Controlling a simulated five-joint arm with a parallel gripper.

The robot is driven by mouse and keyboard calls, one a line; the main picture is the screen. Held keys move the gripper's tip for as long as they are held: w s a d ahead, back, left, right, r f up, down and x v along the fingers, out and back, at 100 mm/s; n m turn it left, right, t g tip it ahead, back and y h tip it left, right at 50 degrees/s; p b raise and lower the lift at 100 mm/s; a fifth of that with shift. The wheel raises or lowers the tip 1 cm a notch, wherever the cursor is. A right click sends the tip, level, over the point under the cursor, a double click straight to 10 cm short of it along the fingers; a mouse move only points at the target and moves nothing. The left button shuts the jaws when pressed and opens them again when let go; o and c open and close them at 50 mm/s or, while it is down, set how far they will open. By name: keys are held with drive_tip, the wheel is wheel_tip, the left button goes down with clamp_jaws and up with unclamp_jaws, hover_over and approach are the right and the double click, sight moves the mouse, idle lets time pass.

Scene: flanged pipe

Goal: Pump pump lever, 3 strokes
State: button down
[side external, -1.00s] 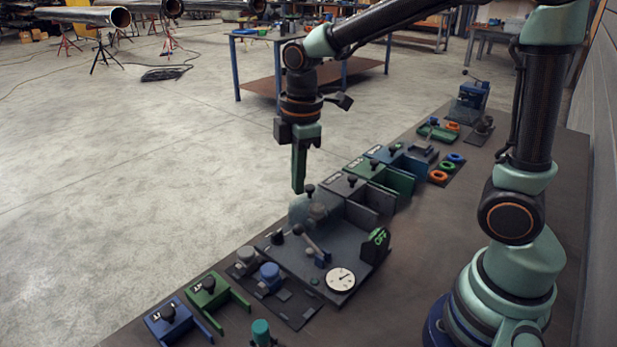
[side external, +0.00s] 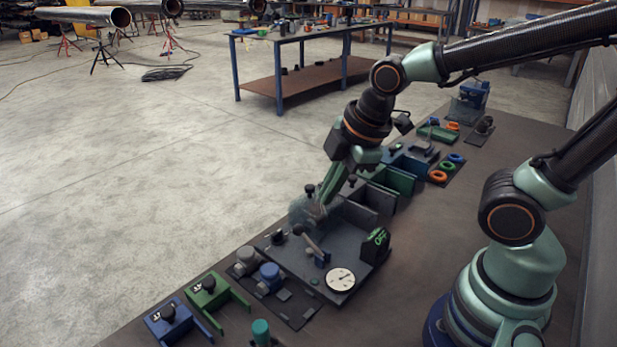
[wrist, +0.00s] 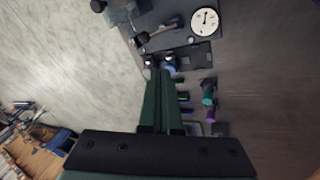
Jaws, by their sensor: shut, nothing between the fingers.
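The pump lever (side external: 311,243) is a short grey bar with a dark knob on its upper end and a blue pivot base, tilted up to the left on a dark grey panel (side external: 345,240). The lever (wrist: 160,30) also shows in the wrist view, beyond the fingertips. My gripper (side external: 325,201) is shut and empty. It tilts down to the left over the far part of the panel, near a translucent housing (side external: 306,212), and looks apart from the lever. In the wrist view my gripper (wrist: 162,76) has its green fingers together.
A round white gauge (side external: 340,279) and a dark block with green marking (side external: 375,246) stand on the panel. Grey, green and blue bins lie behind it. Blue and grey capped parts (side external: 270,277) sit at its near left. Bare tabletop lies to the right.

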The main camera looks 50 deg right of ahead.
drive_tip(key=shift+f, duration=0.1)
idle(0.3)
approach(298, 234)
wheel_tip(298, 234, down, 3)
drive_tip(key=a, duration=0.2)
drive_tip(key=shift+w+d+f, duration=0.75)
drive_tip(key=shift+w+f, duration=0.25)
drive_tip(key=shift+f, duration=0.05)
